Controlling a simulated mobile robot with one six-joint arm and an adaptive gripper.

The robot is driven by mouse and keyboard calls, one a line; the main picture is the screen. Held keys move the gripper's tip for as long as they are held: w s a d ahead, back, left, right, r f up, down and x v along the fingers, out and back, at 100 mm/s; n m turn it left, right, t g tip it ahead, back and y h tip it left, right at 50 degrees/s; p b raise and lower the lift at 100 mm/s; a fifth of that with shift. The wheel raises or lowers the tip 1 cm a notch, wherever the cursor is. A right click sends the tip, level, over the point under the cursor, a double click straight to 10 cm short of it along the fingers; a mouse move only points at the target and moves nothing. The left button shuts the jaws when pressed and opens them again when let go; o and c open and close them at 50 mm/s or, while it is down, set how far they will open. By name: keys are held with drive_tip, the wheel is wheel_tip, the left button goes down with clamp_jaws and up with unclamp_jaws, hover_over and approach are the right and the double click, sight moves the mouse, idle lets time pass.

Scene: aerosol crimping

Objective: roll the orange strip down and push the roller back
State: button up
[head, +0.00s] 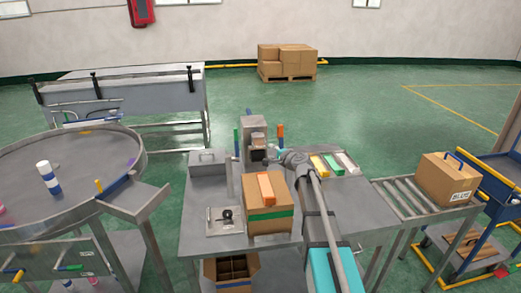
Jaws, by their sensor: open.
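An orange strip (265,187) lies on top of a cardboard box (282,221) on the grey workbench. The box has a green band around its side. My gripper (271,157) is open, just behind the box, close to a grey upright machine (251,130). My arm reaches to it from the lower right, passing right of the box. The gripper is small here, and I see nothing held in it. I cannot make out a roller for certain.
A metal plate with a black round part (226,214) lies left of the box. A grey case (207,162) stands behind it. Trays with coloured items (334,165) are right of my arm. A roller conveyor (398,197) with another box (449,179) adjoins the right.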

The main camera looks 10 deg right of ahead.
sight(261, 147)
drive_tip(key=b+x, duration=0.1)
drive_tip(key=x, duration=0.8)
drive_tip(key=shift+b, duration=0.35)
clamp_jaws()
